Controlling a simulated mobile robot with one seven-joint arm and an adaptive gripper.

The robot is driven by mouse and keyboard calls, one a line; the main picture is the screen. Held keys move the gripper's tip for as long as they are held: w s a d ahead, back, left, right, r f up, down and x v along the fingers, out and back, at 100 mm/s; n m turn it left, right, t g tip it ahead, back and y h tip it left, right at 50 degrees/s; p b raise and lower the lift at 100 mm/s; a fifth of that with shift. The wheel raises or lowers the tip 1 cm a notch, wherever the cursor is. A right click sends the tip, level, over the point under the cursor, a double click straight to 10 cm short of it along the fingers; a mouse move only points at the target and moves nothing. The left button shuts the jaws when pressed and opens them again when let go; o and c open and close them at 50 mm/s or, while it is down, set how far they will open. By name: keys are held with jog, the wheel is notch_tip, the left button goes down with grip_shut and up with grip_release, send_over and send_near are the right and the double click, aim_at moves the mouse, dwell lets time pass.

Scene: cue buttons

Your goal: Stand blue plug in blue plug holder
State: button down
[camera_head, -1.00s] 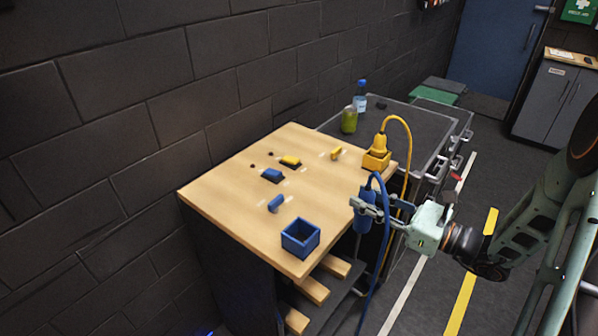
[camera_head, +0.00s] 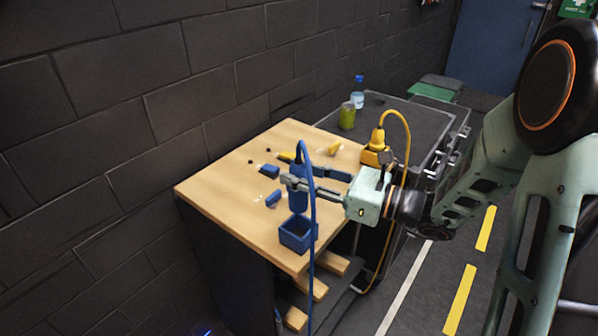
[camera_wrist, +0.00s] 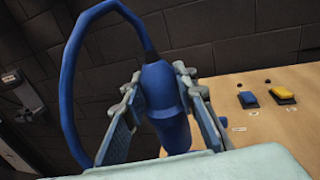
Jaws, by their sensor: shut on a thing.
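My gripper (camera_head: 304,182) is shut on the blue plug (camera_head: 299,196), which hangs upright with its blue cable arching up from its top. The plug also shows between the fingers in the wrist view (camera_wrist: 164,103). The blue plug holder (camera_head: 296,236) is an open square box at the front corner of the wooden table top. In the head view the plug's lower end appears just above the holder's back edge; whether it is directly over the opening I cannot tell. The blue cable (camera_head: 311,240) runs down in front of the holder and past the table's edge.
A yellow plug (camera_head: 377,140) with a cable stands in a yellow holder (camera_head: 375,157) at the table's right corner. A blue button (camera_head: 269,171) and small blue (camera_head: 272,199) and yellow pieces lie on the table top (camera_head: 225,185). A green container (camera_head: 347,116) and a bottle stand behind.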

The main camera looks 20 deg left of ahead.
aim_at(300, 213)
jog(key=shift+f+b, duration=3.65)
jog(key=shift+f, duration=1.25)
jog(key=shift+f+b, duration=0.45)
jog(key=shift+f, duration=0.2)
jog(key=c, duration=1.5)
grip_release()
jog(key=shift+d, duration=0.1)
jog(key=s+d, duration=0.2)
jog(key=d, duration=0.9)
jog(key=shift+s+d, duration=0.15)
jog(key=shift+d, duration=0.2)
